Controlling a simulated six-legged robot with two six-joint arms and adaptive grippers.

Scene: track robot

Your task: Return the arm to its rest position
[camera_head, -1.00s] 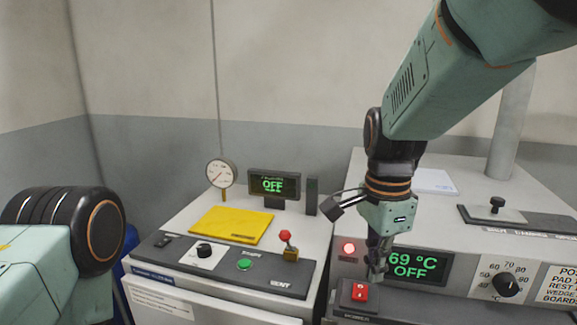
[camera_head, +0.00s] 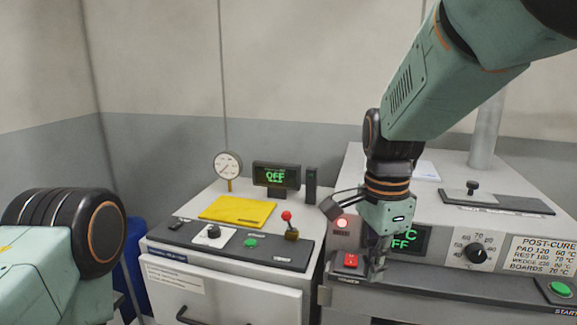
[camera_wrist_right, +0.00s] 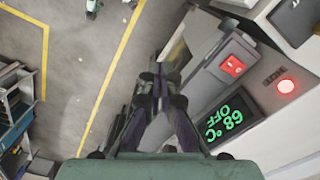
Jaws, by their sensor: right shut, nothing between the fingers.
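My right gripper (camera_head: 377,270) is shut and empty. It points down in front of the right machine's panel, beside the red power switch (camera_head: 352,260), and hides part of the green display (camera_head: 412,239). In the right wrist view the closed fingers (camera_wrist_right: 163,82) stand over the floor at the machine's edge, apart from the red switch (camera_wrist_right: 233,66). There the display (camera_wrist_right: 231,122) reads 68 °C OFF, and a red lamp (camera_wrist_right: 286,86) glows. My left arm shows at the left edge of the head view; its gripper is out of view.
The left machine carries a gauge (camera_head: 228,165), an OFF display (camera_head: 276,175), a yellow folder (camera_head: 237,210) and a red-knobbed lever (camera_head: 288,221). A dial (camera_head: 476,253) and green start button (camera_head: 561,289) are right of my gripper. Open floor (camera_wrist_right: 80,75) shows in the wrist view.

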